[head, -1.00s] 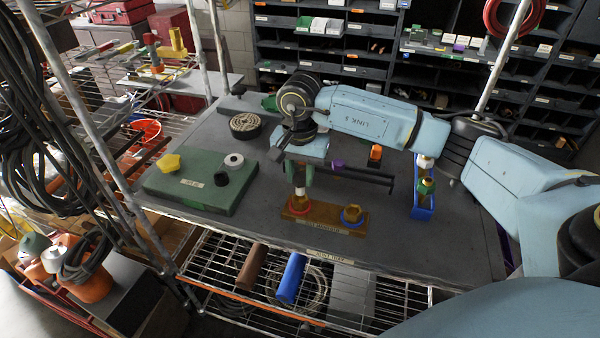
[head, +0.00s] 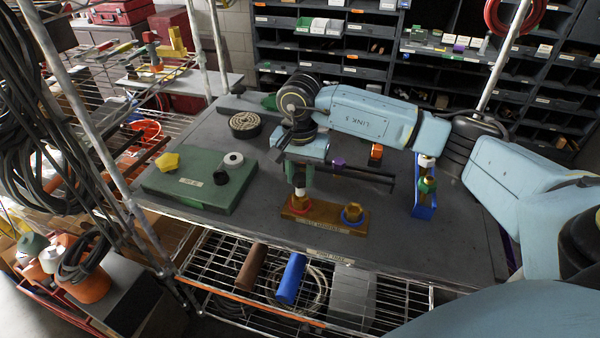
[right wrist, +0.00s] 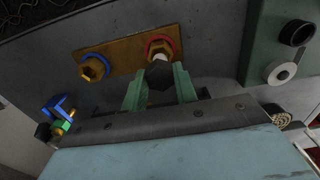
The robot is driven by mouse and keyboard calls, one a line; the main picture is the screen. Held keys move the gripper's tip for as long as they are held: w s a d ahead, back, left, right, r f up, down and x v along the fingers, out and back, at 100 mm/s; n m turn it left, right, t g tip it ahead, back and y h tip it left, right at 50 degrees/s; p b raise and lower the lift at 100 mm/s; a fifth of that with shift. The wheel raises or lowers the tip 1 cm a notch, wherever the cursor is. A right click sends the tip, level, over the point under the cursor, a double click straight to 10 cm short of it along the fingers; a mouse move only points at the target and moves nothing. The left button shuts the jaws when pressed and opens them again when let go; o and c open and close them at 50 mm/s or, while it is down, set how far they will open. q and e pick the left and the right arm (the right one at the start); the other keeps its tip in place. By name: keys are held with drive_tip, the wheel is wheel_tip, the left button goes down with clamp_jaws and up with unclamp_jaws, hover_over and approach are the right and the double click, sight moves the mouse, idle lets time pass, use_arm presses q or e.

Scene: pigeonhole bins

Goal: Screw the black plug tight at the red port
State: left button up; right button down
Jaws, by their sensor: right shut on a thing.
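My right gripper (head: 301,182) is above the red port (head: 299,207), at the left end of a wooden block (head: 325,220). In the right wrist view, its green fingers (right wrist: 160,92) are shut on the black plug (right wrist: 158,98), a dark hexagonal head. A white part (right wrist: 161,57) shows between the plug and the brass fitting of the red port (right wrist: 160,44). The plug appears in line with the port; how deep it sits is hidden. My left gripper is not in view.
A blue-ringed port (head: 352,214) is on the same block, to the right. A blue rack (head: 424,205) with fittings stands at right. The table's front edge is close.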

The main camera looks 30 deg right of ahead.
sight(300, 176)
drive_tip(key=shift+f+b, duration=1.5)
drive_tip(key=shift+f, duration=0.3)
drive_tip(key=m, duration=1.1)
drive_tip(key=shift+w, duration=0.1)
drive_tip(key=m, duration=0.5)
drive_tip(key=shift+r+m, duration=0.1)
drive_tip(key=shift+m, duration=0.3)
drive_tip(key=m, duration=0.6)
drive_tip(key=shift+d, duration=0.1)
drive_tip(key=c, duration=1)
unclamp_jaws()
